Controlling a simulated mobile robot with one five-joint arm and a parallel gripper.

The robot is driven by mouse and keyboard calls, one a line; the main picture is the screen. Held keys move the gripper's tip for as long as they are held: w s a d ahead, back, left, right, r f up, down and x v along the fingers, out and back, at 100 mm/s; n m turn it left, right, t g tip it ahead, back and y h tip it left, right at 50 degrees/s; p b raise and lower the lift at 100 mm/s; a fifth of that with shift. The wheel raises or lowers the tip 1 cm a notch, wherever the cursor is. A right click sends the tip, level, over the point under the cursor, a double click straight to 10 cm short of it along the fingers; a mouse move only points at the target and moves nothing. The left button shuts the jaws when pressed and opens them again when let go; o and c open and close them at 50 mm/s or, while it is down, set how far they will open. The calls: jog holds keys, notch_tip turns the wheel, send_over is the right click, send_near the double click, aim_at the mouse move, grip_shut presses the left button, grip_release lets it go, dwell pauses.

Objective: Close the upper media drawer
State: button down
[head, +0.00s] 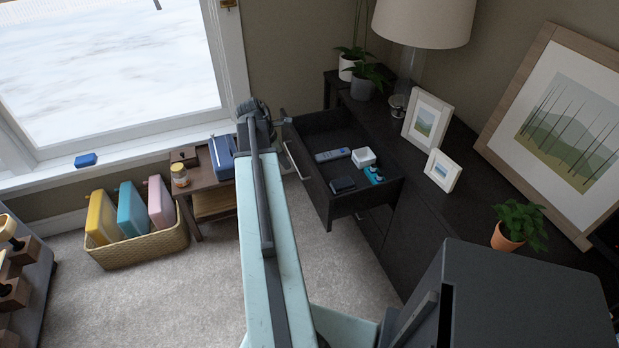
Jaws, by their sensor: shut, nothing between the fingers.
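The upper media drawer (314,188) stands pulled out to the left from the dark media cabinet (467,208). Its front panel carries a pale bar handle (296,160). Inside lie a grey remote (332,155), a white box (363,157), a dark flat item (342,185) and a blue item (374,175). My arm reaches up the middle of the head view. My gripper (282,114) is small and partly hidden near the drawer's far front corner. It is shut and empty; I cannot tell whether it touches the drawer.
A lamp (424,22), plants (366,82), and picture frames (427,120) stand on the cabinet. A small side table (205,178) and a basket of coloured bins (137,247) stand left of my arm. Carpet (345,262) is clear below the drawer.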

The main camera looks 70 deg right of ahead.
jog(key=b, duration=0.9)
send_over(315, 183)
jog(key=w+a, duration=0.2)
notch_tip(315, 183, down, 9)
jog(key=shift+d, duration=0.25)
jog(key=shift+s+d+f, duration=0.1)
